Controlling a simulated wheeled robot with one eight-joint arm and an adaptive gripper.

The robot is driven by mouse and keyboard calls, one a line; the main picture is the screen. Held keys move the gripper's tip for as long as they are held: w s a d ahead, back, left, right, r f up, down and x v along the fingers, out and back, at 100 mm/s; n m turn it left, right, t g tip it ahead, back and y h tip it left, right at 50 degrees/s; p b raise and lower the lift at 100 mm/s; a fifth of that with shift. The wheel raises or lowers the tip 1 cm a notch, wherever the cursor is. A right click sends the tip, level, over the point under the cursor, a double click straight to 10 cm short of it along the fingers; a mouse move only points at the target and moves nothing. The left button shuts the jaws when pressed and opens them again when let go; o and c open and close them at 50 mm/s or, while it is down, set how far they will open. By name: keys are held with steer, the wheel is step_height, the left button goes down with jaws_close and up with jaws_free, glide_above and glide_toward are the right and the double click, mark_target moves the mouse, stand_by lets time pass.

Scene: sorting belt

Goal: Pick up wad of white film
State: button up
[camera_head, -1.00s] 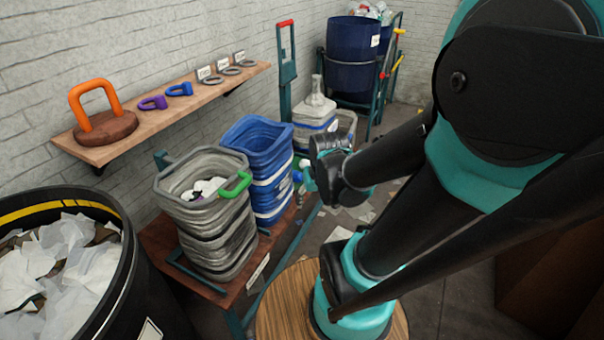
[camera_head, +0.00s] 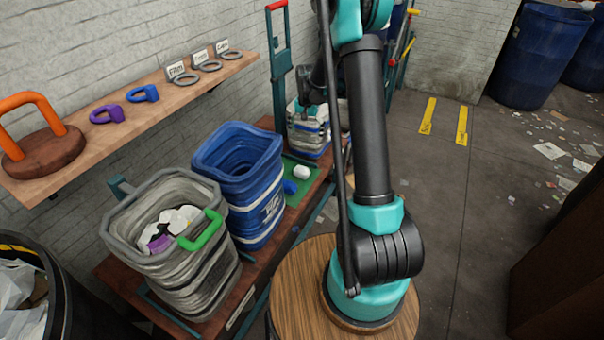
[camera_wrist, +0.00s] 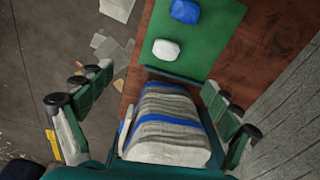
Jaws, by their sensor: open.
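A small white wad (camera_head: 301,171) lies on a green mat (camera_head: 303,180) on the red-brown bench. It also shows in the wrist view (camera_wrist: 166,49), with a blue wad (camera_wrist: 185,11) beyond it. The blue wad also shows in the head view (camera_head: 289,187). My gripper (camera_wrist: 156,79) is open, with its fingers wide apart and nothing gripped. It is above a white and blue striped container (camera_wrist: 165,125), just short of the white wad in the wrist view. In the head view my arm partly hides the container (camera_head: 308,140) and the gripper.
A blue bin (camera_head: 240,175) and a grey bin (camera_head: 170,245) stand on the bench. The grey bin holds white and purple pieces and has a green handle on its rim. A wall shelf (camera_head: 110,125) holds handles, rings and labels. Open floor lies to the right.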

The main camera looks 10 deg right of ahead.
steer(key=m, duration=0.1)
glide_above(302, 168)
step_height(302, 168, down, 8)
steer(key=shift+g, duration=0.4)
steer(key=f, duration=1.2)
steer(key=shift+s+a+f, duration=0.15)
steer(key=shift+s+a, duration=0.05)
steer(key=shift+a, duration=0.15)
steer(key=shift+d+f, duration=0.15)
steer(key=shift+f, duration=1.2)
steer(key=shift+d+f, duration=0.15)
steer(key=shift+f, duration=1.15)
steer(key=c, duration=0.8)
